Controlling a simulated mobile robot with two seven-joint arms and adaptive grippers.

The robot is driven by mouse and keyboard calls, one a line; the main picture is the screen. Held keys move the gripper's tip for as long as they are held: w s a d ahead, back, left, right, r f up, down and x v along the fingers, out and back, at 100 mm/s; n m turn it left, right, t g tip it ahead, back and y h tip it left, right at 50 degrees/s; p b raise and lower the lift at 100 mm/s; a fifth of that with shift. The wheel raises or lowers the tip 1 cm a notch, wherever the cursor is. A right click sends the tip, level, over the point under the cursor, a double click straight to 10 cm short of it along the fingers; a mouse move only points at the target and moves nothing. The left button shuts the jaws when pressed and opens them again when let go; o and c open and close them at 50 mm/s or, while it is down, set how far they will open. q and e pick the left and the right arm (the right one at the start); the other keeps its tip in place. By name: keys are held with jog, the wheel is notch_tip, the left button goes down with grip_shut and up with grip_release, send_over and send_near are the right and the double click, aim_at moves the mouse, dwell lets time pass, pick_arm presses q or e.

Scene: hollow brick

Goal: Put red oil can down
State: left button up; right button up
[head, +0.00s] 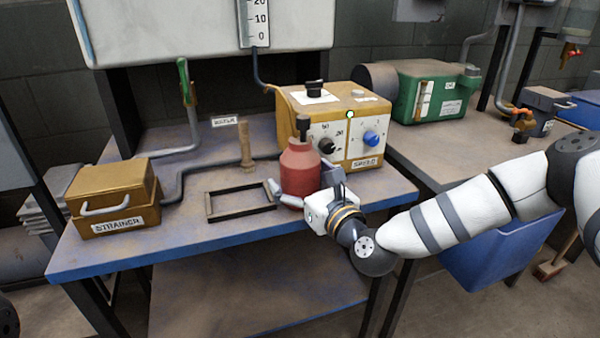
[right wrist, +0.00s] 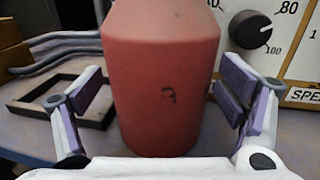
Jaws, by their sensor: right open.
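The red oil can (head: 299,168) stands upright on the blue-edged workbench (head: 190,225), in front of the yellow speed control box (head: 336,112). In the right wrist view the can (right wrist: 160,85) fills the middle. My right gripper (head: 300,190) is open around the can, and in the right wrist view its fingers (right wrist: 160,98) stand on both sides with a visible gap on each side. My left gripper is not in view.
A dark square frame (head: 240,214) lies on the bench just left of the can. A yellow strainer box (head: 115,198) stands at the left. A green machine (head: 433,92) is on the right bench. A blue bin (head: 490,250) is below my right arm.

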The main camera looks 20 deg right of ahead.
jog(key=c, duration=1.6)
jog(key=shift+r, duration=0.15)
jog(key=shift+c, duration=0.6)
